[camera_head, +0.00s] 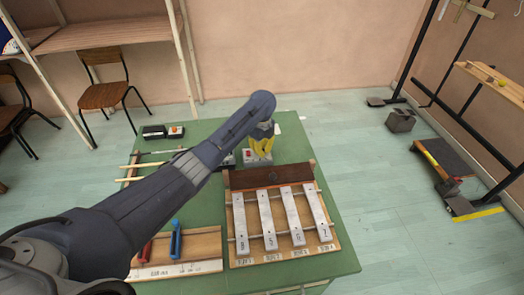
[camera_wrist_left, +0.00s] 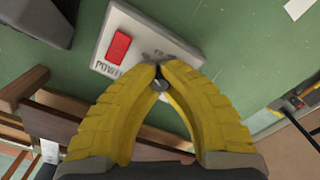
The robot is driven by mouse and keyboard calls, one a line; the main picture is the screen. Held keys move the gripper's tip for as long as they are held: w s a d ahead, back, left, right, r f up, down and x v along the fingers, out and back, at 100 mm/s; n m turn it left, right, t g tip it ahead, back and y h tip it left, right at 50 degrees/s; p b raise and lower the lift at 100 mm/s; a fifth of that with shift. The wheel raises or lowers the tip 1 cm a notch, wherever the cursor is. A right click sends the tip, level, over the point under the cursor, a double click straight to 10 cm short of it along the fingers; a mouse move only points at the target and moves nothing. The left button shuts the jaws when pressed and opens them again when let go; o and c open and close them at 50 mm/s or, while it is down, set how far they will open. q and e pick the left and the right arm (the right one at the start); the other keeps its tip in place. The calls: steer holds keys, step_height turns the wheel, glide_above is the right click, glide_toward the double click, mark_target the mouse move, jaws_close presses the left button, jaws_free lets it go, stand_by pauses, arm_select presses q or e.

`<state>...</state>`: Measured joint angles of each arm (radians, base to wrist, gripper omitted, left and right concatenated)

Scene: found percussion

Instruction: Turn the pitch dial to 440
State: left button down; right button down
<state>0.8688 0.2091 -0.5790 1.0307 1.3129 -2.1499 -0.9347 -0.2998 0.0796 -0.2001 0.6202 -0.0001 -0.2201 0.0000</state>
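A light grey box (camera_wrist_left: 112,22) with a red switch marked POWER (camera_wrist_left: 118,46) lies on the green table. In the head view, the box (camera_head: 266,157) is partly covered by my left gripper (camera_head: 262,146). My left gripper's yellow fingers (camera_wrist_left: 160,76) come together at the box's edge in the left wrist view. Their tips close around a small dark knob (camera_wrist_left: 160,84), which looks like the pitch dial. The fingers hide most of it, and I cannot read its setting. My right gripper is out of view.
A chime rack (camera_head: 234,221) with several metal bars stands in front of the box on the green table (camera_head: 225,130). A wooden board (camera_head: 205,243) holds red and blue tools (camera_head: 175,240) at the front left. Small black boxes (camera_head: 155,131) and sticks lie behind my left arm.

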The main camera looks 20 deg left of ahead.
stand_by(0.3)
arm_select(q)
steer(key=m, duration=0.6)
steer(key=shift+a, duration=0.1)
steer(key=m, duration=0.5)
steer(key=shift+m, duration=0.3)
stand_by(0.4)
steer(key=c, duration=1.5)
jaws_free()
step_height(320, 180, up, 12)
steer(key=shift+r, duration=0.1)
